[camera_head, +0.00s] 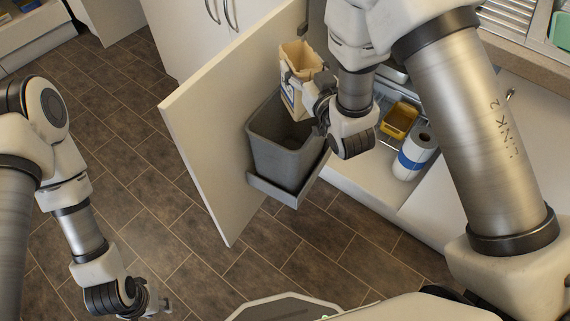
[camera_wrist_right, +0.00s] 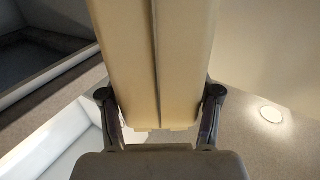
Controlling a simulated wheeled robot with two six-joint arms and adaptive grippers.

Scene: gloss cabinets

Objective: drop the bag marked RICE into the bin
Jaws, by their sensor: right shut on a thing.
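A tan paper bag (camera_head: 300,72) with a pale and dark printed side is held above the grey bin (camera_head: 262,157). Its lettering is too small to read. My right gripper (camera_head: 321,106) is shut on the bag from its right side. In the right wrist view, the fingers (camera_wrist_right: 160,108) sit on both sides of the bag's seamed tan face (camera_wrist_right: 180,60). The bin is open at the top, and the bag appears to be over its far part. My left gripper (camera_head: 158,302) is low at the bottom left, away from the bag; its finger gap is unclear.
The bin stands in a pull-out frame (camera_head: 284,194) behind an open white cabinet door (camera_head: 215,135). The tiled floor (camera_head: 150,170) at left is clear.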

